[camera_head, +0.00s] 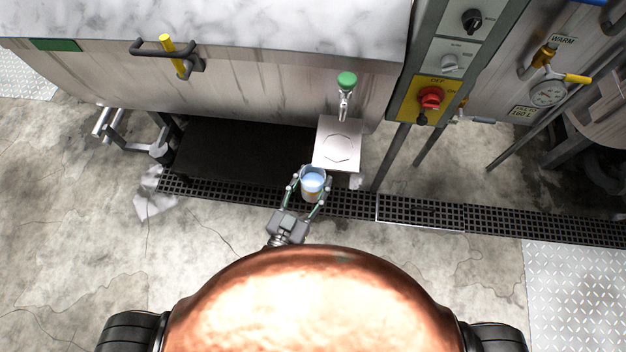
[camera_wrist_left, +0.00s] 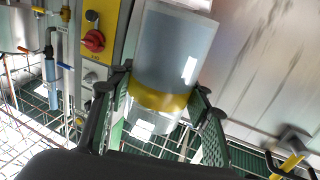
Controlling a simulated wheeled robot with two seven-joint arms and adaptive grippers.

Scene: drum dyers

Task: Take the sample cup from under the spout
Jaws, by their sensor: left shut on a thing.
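The sample cup (camera_head: 313,183) is a small clear cup with pale blue liquid inside. My left gripper (camera_head: 309,185) is shut on it and holds it at the front edge of the white shelf plate (camera_head: 338,142). In the left wrist view the cup (camera_wrist_left: 172,50) stands between the two green-padded fingers of the gripper (camera_wrist_left: 157,105), with a yellow band low on its side. The spout (camera_head: 344,104) with its green knob (camera_head: 347,79) is above the back of the plate, behind the cup. My right gripper is not in view.
A control panel (camera_head: 431,98) with a red switch stands right of the spout. A black floor grate (camera_head: 420,214) runs below. The floor in front of it is open.

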